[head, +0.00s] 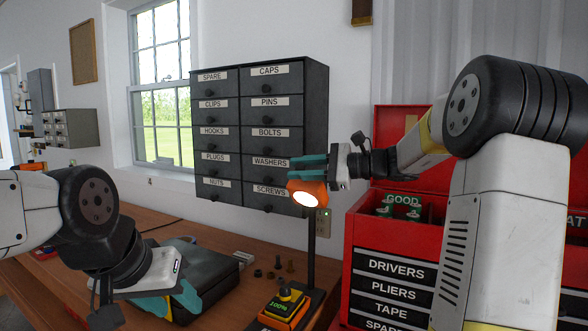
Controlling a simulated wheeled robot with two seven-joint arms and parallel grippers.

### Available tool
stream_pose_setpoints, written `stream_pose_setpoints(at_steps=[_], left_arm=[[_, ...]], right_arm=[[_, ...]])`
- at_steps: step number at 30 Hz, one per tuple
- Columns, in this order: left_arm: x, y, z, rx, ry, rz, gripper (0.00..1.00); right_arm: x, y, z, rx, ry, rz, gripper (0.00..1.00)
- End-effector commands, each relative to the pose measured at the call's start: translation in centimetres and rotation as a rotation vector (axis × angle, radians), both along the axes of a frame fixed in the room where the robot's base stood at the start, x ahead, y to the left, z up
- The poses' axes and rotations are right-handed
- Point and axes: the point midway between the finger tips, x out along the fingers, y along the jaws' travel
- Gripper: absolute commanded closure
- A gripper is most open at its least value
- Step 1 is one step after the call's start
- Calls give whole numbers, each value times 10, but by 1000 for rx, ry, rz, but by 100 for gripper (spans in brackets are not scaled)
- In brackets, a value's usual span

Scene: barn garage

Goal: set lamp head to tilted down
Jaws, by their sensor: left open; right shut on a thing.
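The lamp has an orange head (316,187) with a glowing round face that points down and toward me. A thin black post (311,240) carries the head. The lamp's base holds an orange box (284,310) with a knob and a display reading 100%. My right gripper (303,167) reaches in from the right, its teal fingers shut at the top of the lamp head. The fingers partly hide the upper head and its joint. My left gripper (176,299) is open and low at the left, over a dark case on the bench; its fingers are partly hidden.
A dark drawer cabinet (317,100) hangs behind the lamp. A red tool chest (360,262) with an open lid stands close on the right. The dark case (216,272) lies on the wooden bench (155,222). Several small parts (275,270) sit between case and post.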

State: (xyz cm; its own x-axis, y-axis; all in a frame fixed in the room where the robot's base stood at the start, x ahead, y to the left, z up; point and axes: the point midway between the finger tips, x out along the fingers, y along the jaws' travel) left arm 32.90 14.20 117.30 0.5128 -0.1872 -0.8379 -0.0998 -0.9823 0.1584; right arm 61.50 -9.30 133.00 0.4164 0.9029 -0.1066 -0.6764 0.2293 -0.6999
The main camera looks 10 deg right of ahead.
Motion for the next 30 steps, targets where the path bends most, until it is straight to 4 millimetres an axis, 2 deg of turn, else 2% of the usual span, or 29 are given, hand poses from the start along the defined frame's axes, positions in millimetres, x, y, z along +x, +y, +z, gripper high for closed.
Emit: stream_pose_setpoints(at_steps=[5, 6, 8, 20, 30], left_arm=[[0, 0, 0, 0, 0, 0, 56], [0, 0, 0, 0, 0, 0, 56], [0, 0, 0, 0, 0, 0, 56], [0, 0, 0, 0, 0, 0, 56], [0, 0, 0, 0, 0, 0, 56]], right_arm=[[-2, 2, -4, -3, 9, 7, 100], [-2, 2, -4, -3, 9, 7, 65], [-2, 1, -4, -3, 9, 7, 54], [-3, -5, -1, -1, 4, 3, 52], [-25, -55, 4, -3, 5, 1, 52]])
